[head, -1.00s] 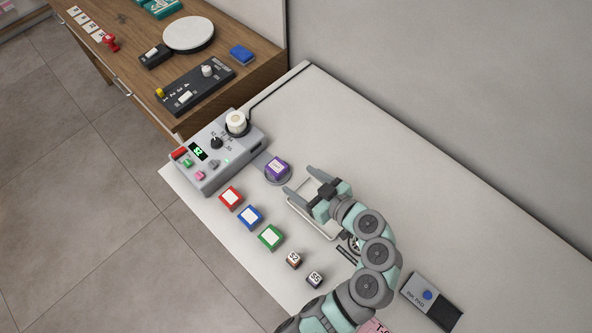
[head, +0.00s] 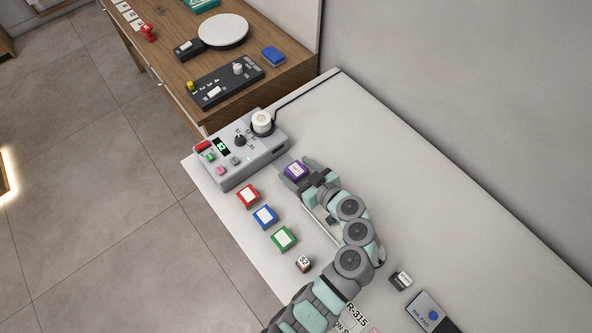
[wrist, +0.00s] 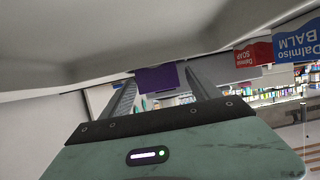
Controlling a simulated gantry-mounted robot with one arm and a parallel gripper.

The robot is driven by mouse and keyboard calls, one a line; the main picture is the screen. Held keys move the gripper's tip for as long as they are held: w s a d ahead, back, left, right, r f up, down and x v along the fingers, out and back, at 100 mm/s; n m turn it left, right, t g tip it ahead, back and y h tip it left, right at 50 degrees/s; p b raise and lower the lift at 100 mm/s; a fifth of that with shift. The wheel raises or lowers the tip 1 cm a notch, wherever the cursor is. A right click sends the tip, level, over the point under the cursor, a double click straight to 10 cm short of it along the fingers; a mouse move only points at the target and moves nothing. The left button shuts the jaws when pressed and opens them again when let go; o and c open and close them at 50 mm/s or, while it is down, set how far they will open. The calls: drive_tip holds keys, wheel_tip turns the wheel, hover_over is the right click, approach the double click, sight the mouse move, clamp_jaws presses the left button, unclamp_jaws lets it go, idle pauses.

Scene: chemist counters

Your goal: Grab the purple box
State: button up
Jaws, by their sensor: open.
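The purple box (head: 295,170) has a white label on top and sits beside the grey control device on the white counter. My gripper (head: 296,170) is open, with its fingers on either side of the box. In the wrist view the purple box (wrist: 157,79) shows between the far ends of the two fingers (wrist: 160,92). I cannot tell whether the fingers touch it. The round plate seen under the box earlier is mostly hidden by my gripper now.
The grey control device (head: 228,170) stands just left of the box. Red (head: 248,195), blue (head: 265,217) and green (head: 284,239) boxes stand in a row in front. A small S2 block (head: 303,264) lies nearer. The counter's back right is clear.

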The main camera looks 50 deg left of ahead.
drive_tip(key=shift+c, duration=0.4)
clamp_jaws()
idle(0.4)
